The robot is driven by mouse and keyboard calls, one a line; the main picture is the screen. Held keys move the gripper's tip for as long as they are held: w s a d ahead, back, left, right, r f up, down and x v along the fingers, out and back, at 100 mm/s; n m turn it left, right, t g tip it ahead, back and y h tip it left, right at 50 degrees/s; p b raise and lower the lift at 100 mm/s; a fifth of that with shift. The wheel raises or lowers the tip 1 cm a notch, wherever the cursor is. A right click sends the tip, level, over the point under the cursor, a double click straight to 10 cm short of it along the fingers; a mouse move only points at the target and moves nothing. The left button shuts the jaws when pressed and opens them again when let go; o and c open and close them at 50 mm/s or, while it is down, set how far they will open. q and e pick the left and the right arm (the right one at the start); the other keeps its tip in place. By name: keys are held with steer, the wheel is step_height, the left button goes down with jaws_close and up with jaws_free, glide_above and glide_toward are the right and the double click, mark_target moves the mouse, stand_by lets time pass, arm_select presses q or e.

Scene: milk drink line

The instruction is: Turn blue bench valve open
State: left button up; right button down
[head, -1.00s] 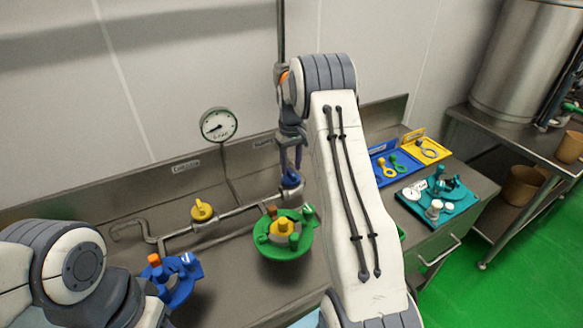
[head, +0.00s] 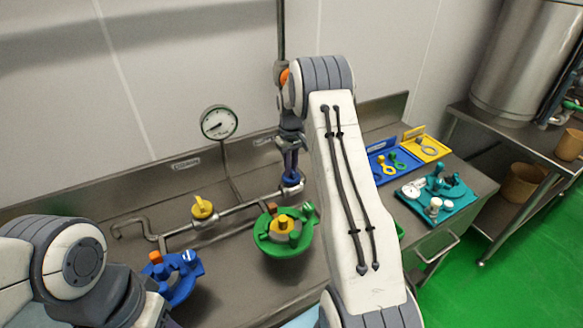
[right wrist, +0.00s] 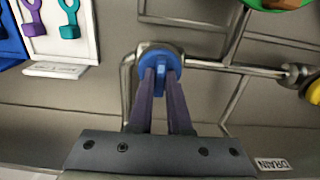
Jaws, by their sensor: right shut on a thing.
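The blue bench valve (head: 291,180) sits on the steel pipe along the back of the bench. In the right wrist view its round blue knob (right wrist: 160,58) has a raised grip bar across it. My right gripper (head: 291,172) comes down on the valve from above. In the right wrist view its two fingers (right wrist: 160,88) are shut on the blue knob's bar, one on each side. The fingers cover part of the knob. My left arm is at the lower left of the head view; its gripper is not in view.
A yellow valve (head: 203,208) is on the same pipe, left of the blue one. A round gauge (head: 219,122) stands behind. A green fixture (head: 264,243) and a blue fixture (head: 188,283) are in front. A teal tray (head: 455,207) is at right.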

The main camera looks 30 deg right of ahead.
steer(key=n, duration=0.4)
steer(key=shift+r, duration=0.1)
steer(key=n, duration=0.4)
steer(key=shift+w, duration=0.1)
steer(key=n, duration=0.5)
steer(key=shift+n, duration=2.3)
steer(key=c, duration=0.9)
jaws_free()
steer(key=shift+o, duration=0.2)
